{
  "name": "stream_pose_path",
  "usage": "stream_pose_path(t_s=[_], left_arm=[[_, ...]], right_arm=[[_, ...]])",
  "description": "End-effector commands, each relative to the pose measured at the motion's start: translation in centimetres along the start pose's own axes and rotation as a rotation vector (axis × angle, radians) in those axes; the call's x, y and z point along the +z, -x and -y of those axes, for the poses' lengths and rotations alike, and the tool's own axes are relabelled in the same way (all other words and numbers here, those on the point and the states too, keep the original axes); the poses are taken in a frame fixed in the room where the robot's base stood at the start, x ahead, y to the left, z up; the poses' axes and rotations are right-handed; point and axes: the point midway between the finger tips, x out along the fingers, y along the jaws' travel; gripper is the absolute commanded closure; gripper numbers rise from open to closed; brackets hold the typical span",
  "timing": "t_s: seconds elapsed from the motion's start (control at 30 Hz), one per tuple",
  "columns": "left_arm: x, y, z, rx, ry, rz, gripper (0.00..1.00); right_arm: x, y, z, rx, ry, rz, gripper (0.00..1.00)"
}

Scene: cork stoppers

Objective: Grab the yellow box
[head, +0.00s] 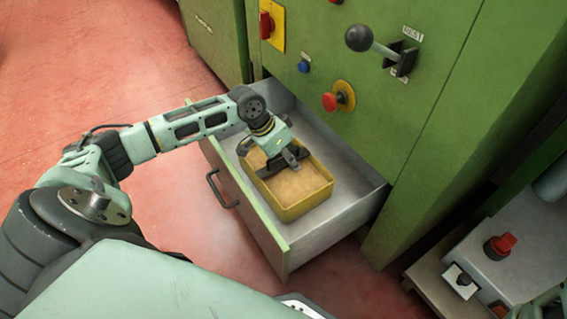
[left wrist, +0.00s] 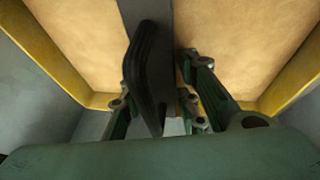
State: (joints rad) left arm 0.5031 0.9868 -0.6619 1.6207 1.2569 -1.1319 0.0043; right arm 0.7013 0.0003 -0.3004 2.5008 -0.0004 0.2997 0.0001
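The yellow box (head: 289,211) sits in the open drawer of a green machine, with a flat tan surface inside its rim. In the left wrist view, the yellow box (left wrist: 52,58) fills both upper sides. A dark grey strip runs down the middle, with a black finger pad and green finger links of my left gripper (left wrist: 172,80) close around it. Whether the fingers press on the strip is unclear.
The open drawer (head: 335,222) has grey walls and a dark front handle (head: 222,188). The green machine front (head: 400,120) rises behind it, with a black-knobbed lever (head: 372,42) and a red knob (head: 332,102). Red floor (head: 110,75) lies clear at left.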

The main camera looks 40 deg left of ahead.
Motion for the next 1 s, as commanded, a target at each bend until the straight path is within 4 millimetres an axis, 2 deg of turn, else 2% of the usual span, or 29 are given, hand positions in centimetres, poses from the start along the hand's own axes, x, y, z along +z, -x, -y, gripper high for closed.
stream_pose_path(t_s=[0.03,0.3,0.7,0.87,1.0], left_arm=[[0.0,0.0,0.0,0.000,0.000,0.000,0.78],[0.0,0.0,0.0,0.000,0.000,0.000,1.00],[-0.2,0.3,-0.1,0.000,0.000,-0.002,1.00],[-0.7,1.5,-0.3,0.000,0.000,-0.002,1.00],[-1.4,3.3,-0.7,0.000,0.000,-0.003,1.00]], right_arm=[[0.0,0.0,0.0,0.000,0.000,0.000,1.00],[0.0,0.0,0.0,0.000,0.000,0.000,1.00],[0.1,-0.2,-0.1,0.000,0.000,0.000,1.00],[0.5,-1.1,-0.3,0.002,-0.001,0.001,1.00],[1.3,-1.8,-0.7,0.009,-0.003,0.014,1.00]])
